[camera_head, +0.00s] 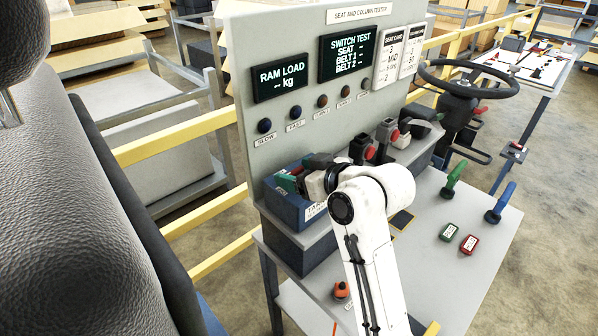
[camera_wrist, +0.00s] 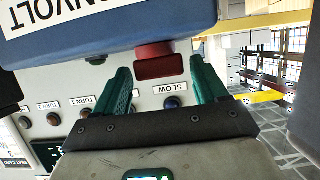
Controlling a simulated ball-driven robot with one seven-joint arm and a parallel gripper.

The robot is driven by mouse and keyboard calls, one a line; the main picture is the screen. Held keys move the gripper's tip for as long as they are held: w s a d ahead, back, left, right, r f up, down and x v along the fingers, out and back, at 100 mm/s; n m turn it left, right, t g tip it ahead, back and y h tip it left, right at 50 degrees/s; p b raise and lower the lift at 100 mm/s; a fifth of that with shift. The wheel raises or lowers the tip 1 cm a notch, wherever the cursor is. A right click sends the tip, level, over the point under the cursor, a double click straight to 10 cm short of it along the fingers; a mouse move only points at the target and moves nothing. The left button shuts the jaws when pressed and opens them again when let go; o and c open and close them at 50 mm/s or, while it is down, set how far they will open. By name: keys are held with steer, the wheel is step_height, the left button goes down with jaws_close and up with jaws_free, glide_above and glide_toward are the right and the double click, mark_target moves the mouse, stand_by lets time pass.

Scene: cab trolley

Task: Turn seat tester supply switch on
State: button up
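A blue box (camera_head: 285,208) with a white label stands at the left end of the bench. In the wrist view the blue box (camera_wrist: 110,30) fills the top, with a label partly reading "NVOLT". A red switch (camera_wrist: 160,64) juts from its edge; I cannot tell its position. My gripper (camera_wrist: 161,68) has its two teal fingers apart, one on each side of the red switch, with gaps visible. In the head view my gripper (camera_head: 300,178) is at the top of the blue box, and my arm and wrist hide the red switch.
The tester panel (camera_head: 240,75) stands behind, with two lit displays and a row of lamps. Red-buttoned units (camera_head: 370,152) sit right of my wrist. A steering wheel (camera_head: 467,75), green and blue levers and two small boxes occupy the right.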

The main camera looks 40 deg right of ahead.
steer(key=c, duration=0.8)
steer(key=shift+c, duration=0.2)
